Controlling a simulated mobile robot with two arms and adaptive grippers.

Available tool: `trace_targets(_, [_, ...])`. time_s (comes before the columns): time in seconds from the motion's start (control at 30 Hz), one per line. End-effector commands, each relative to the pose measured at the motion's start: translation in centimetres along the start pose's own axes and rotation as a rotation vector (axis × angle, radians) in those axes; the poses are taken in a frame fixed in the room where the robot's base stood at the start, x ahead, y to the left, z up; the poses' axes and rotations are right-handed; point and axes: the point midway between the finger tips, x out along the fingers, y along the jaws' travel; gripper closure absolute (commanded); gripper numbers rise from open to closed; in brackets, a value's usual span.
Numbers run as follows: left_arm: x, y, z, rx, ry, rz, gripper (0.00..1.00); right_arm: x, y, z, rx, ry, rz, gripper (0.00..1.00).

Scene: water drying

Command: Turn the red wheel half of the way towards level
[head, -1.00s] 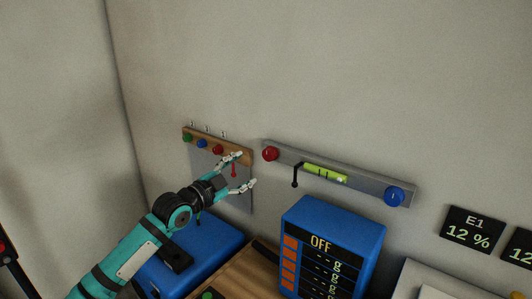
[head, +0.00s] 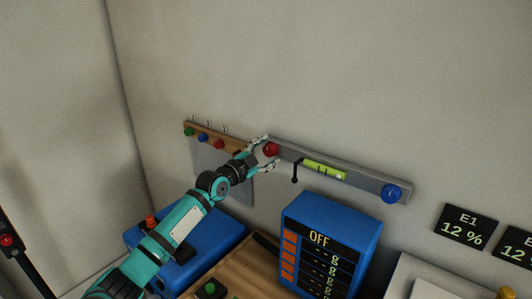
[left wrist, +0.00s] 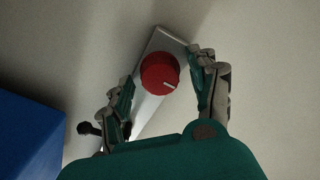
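The red wheel (head: 271,149) sits at the left end of a grey wall bar (head: 365,186). A yellow-green level vial (head: 325,170) is mounted mid-bar, and a blue wheel (head: 392,194) is at the right end. My left gripper (head: 270,150) is open at the red wheel. The bubble is too small to read. My right gripper is not in view.
A wooden rack (head: 211,139) with green, blue and red knobs is on the wall just left. A black lever (head: 295,172) hangs below the bar. A blue scale (head: 333,232) reading OFF stands beneath, and a blue box (head: 218,235) lies under my left arm.

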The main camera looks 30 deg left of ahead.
Motion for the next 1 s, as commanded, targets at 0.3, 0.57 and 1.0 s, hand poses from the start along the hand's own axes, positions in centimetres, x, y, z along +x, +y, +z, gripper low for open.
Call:
trace_targets(0.3, [-0.03, 0.0, 0.01, 0.0, 0.0, 0.0, 0.84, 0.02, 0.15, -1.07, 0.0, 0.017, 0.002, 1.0])
trace_targets(0.57, [-0.04, 0.03, 0.03, -0.009, -0.001, 0.001, 0.93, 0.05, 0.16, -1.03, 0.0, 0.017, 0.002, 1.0])
trace_targets(1.0, [-0.03, 0.07, 0.07, -0.243, -0.001, 0.001, 0.93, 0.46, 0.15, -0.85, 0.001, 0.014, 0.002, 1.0])
